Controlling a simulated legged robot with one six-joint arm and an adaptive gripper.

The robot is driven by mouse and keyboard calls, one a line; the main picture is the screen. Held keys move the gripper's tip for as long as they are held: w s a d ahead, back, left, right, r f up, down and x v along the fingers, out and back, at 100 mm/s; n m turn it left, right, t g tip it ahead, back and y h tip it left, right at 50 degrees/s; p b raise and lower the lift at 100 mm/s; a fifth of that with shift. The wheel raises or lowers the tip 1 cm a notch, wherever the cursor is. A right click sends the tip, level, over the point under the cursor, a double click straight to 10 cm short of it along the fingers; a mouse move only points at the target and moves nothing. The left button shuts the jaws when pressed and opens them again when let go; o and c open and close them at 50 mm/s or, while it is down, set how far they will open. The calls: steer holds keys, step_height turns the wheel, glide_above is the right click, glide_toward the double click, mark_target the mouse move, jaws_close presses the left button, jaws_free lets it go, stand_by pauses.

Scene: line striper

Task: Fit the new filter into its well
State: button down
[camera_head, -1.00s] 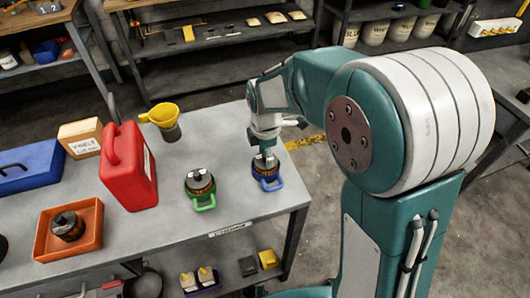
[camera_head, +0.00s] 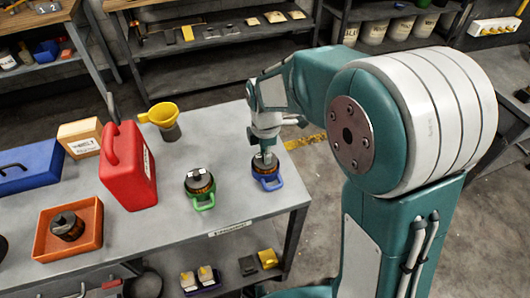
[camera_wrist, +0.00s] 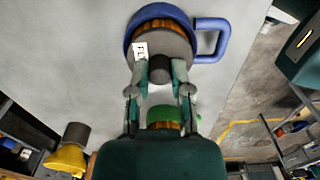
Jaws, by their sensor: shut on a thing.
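My gripper (camera_wrist: 161,72) is shut on the dark knob on top of a filter (camera_wrist: 172,42) with a grey cap, orange-brown pleats and a white label. The filter stands in the round blue holder (camera_wrist: 211,58), with its pleats showing between cap and rim. Whether it is fully seated I cannot tell. In the head view the blue holder (camera_head: 269,183) is near the table's right end, with my gripper (camera_head: 265,160) above it. To its left, a green holder (camera_head: 204,205) contains another filter (camera_head: 199,181). The green holder is partly hidden behind my gripper in the wrist view.
A red can (camera_head: 127,175), yellow funnel (camera_head: 163,114), box (camera_head: 81,137) and blue toolbox (camera_head: 30,165) stand to the left. A dark filter (camera_head: 67,226) lies in an orange tray (camera_head: 88,243). The table's right edge is close to the blue holder.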

steer(key=shift+r, duration=0.6)
steer(key=shift+r, duration=2.35)
